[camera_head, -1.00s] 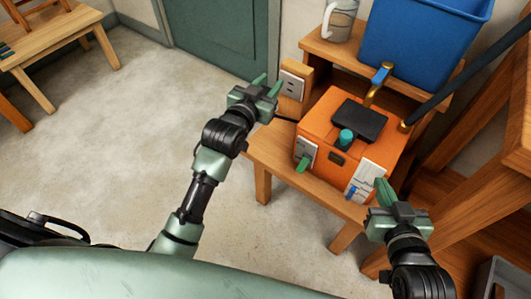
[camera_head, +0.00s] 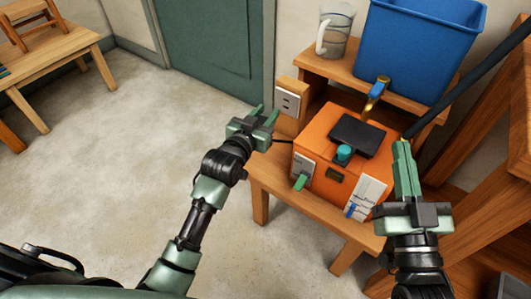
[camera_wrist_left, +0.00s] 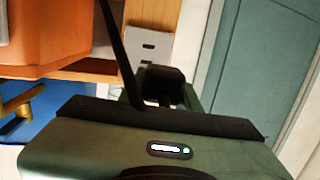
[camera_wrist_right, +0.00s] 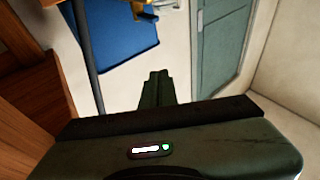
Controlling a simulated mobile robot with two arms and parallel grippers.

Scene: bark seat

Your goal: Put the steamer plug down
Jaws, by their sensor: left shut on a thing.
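The steamer plug (camera_wrist_left: 162,84) is a small black block on a dark cord, seen in the left wrist view. My left gripper (camera_head: 266,116) is shut on it, left of the orange steamer box and apart from the wall-side outlet (camera_head: 289,99). In the head view the plug is mostly hidden by the gripper, and a short piece of cord (camera_head: 282,141) runs to the box. The orange steamer (camera_head: 318,132) sits on the low wooden bench. My right gripper (camera_head: 405,163) has its fingers together, empty, at the box's right side; it also shows in the right wrist view (camera_wrist_right: 156,87).
The wooden bench (camera_head: 311,206) has a narrow bare front strip. A raised shelf (camera_head: 306,58) behind holds a clear jug (camera_head: 335,32) and a blue tub (camera_head: 420,45). A dark hose (camera_head: 462,83) slants at right. The floor (camera_head: 110,165) at left is open.

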